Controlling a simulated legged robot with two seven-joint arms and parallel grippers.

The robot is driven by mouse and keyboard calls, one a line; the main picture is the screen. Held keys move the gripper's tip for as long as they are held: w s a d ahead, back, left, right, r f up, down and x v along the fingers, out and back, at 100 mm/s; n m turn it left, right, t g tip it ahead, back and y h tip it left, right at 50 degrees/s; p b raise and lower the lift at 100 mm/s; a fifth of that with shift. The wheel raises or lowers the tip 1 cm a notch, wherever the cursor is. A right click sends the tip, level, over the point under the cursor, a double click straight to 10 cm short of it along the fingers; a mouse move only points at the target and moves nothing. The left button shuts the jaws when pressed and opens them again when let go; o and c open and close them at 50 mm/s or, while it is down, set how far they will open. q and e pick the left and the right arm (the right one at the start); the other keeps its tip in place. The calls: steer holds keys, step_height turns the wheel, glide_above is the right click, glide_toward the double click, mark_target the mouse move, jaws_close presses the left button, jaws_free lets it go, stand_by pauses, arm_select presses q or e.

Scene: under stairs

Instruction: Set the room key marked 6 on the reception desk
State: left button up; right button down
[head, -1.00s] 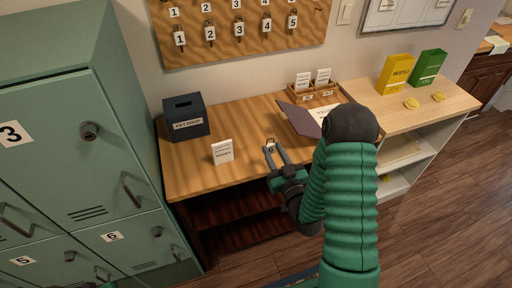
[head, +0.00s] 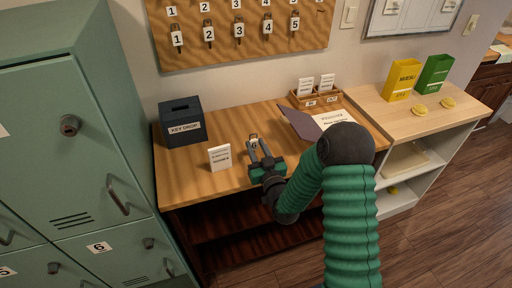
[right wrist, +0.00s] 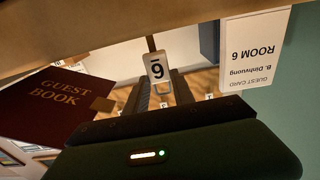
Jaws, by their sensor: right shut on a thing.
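The room key with a white tag marked 6 (head: 254,146) is between the fingertips of my right gripper (head: 258,149), over the front middle part of the reception desk (head: 195,182). The right wrist view shows the picture upside down, with the tag 6 (right wrist: 157,67) between the two dark fingers of my right gripper (right wrist: 161,88). The key's far end is close to the desk top there; I cannot tell whether it touches. My left gripper is not in view.
A white guest card (head: 219,157) stands left of the gripper, with the dark key drop box (head: 183,122) behind it. The guest book (head: 299,123) and a card rack (head: 316,98) are to the right. Green lockers (head: 75,130) stand at the left. The key board (head: 240,30) hangs behind.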

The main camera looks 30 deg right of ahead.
steer(key=shift+d+f, duration=0.2)
steer(key=shift+d, duration=0.15)
steer(key=c, duration=1.3)
jaws_free()
steer(key=shift+o, duration=1.1)
steer(key=shift+a+r, duration=0.1)
steer(key=shift+a, duration=0.35)
steer(key=v, duration=0.2)
steer(key=b+v, duration=0.1)
steer(key=v, duration=0.4)
steer(key=shift+s+d, duration=0.25)
steer(key=shift+s, duration=0.05)
arm_select(q)
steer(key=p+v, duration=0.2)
steer(key=p, duration=0.1)
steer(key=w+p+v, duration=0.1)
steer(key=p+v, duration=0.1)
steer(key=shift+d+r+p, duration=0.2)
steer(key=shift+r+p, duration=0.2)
arm_select(e)
steer(key=v, duration=0.4)
steer(key=shift+s+a, duration=0.1)
steer(key=shift+s, duration=0.1)
